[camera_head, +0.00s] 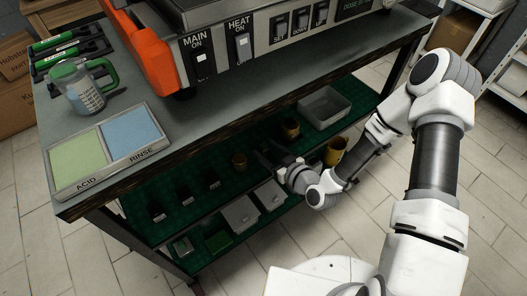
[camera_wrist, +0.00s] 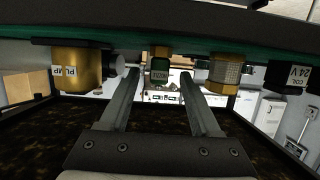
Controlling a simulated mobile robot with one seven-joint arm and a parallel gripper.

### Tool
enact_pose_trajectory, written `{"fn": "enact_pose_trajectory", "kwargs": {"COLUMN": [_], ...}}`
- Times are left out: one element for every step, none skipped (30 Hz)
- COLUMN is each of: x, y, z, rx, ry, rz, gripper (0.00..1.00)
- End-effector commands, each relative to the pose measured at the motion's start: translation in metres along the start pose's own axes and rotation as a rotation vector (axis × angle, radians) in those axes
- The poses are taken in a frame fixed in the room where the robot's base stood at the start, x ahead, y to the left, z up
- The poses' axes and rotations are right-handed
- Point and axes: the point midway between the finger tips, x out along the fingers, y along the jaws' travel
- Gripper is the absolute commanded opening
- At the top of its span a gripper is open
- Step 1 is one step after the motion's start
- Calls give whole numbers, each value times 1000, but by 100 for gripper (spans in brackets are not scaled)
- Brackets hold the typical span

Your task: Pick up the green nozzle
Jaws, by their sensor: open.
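My gripper (camera_wrist: 158,82) is open, one finger on each side of the nozzle in the picture. I cannot tell whether the nozzle is between the fingertips or just beyond them. No contact shows. In the head view my gripper (camera_head: 268,154) reaches in over the lower shelf, and I cannot make out the nozzle there.
In the wrist view a brass pump (camera_wrist: 80,68) is left, a brass mesh part (camera_wrist: 224,74) and black coil (camera_wrist: 290,78) right. In the head view, the worktop (camera_head: 235,128) overhangs the green-matted shelf (camera_head: 185,180). A grey bin (camera_head: 325,106) stands on that shelf.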

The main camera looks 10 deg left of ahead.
Motion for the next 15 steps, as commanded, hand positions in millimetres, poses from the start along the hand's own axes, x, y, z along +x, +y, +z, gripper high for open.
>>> {"fn": "enact_pose_trajectory", "kwargs": {"x": [3, 4, 7, 9, 12, 18, 23, 28, 34, 39, 43, 48, 51, 53, 55], "y": [0, 0, 1, 1, 1, 0, 0, 0, 1, 1, 1, 1, 1, 1, 1], "z": [0, 0, 1, 1, 1, 2, 2, 3, 3, 3, 3, 2, 2, 2, 2], "rx": [0, 0, 0, 0, 0, -1, -1, -1, -1, -1, -1, -1, -1, 0, 0], "ry": [0, 0, 0, 1, 1, 1, 2, 2, 1, 1, 1, 2, 1, 0, 0], "rz": [1, 1, 2, 2, 2, 0, 0, 0, 1, 1, 0, 1, 0, 0, 1], "gripper": [64, 64, 64, 64, 64, 64, 64, 64, 64, 64, 64, 64, 64, 64, 64]}}
